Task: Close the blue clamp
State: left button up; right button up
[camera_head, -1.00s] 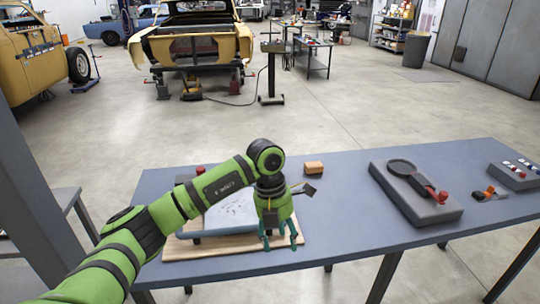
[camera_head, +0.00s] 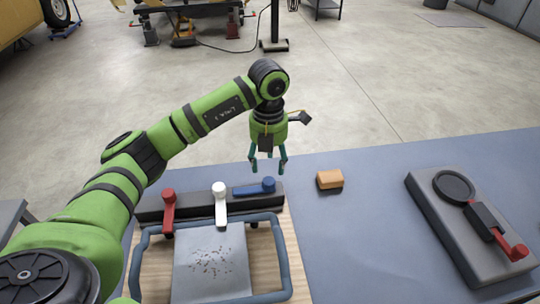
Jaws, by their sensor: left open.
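The blue clamp (camera_head: 250,190) sits at the right end of a dark bar (camera_head: 193,204) along the far edge of a wooden board (camera_head: 293,262). Its lever lies sideways along the bar, with its knob at the right. A white clamp (camera_head: 220,206) and a red clamp (camera_head: 169,212) share the bar, their levers pointing toward me. My left gripper (camera_head: 268,168) is open and empty, fingers pointing down, just above and behind the blue knob in the picture. I cannot tell whether it touches the knob. My right gripper is not in view.
A blue tubular frame (camera_head: 285,262) surrounds a speckled grey sheet (camera_head: 212,272) on the board. An orange-brown block (camera_head: 330,180) lies to the right. A grey device with a red lever (camera_head: 455,235) stands farther right. The blue-grey table (camera_head: 350,250) is clear between them.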

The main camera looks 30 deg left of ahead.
aim_at(269, 180)
pick_arm(q)
jog(key=shift+w+a+f, duration=0.1)
jog(key=shift+w+f, duration=0.05)
jog(key=shift+w, duration=0.05)
jog(key=shift+s+f, duration=0.1)
jog(key=shift+f, duration=0.2)
jog(key=f+p, duration=0.2)
jog(key=f, duration=0.1)
jog(key=shift+s+d+f, duration=0.2)
jog(key=shift+s, duration=0.2)
notch_tip(269, 180, down, 2)
jog(key=shift+w, duration=0.15)
jog(key=shift+w+f, duration=0.1)
jog(key=shift+f, duration=0.1)
grip_shut()
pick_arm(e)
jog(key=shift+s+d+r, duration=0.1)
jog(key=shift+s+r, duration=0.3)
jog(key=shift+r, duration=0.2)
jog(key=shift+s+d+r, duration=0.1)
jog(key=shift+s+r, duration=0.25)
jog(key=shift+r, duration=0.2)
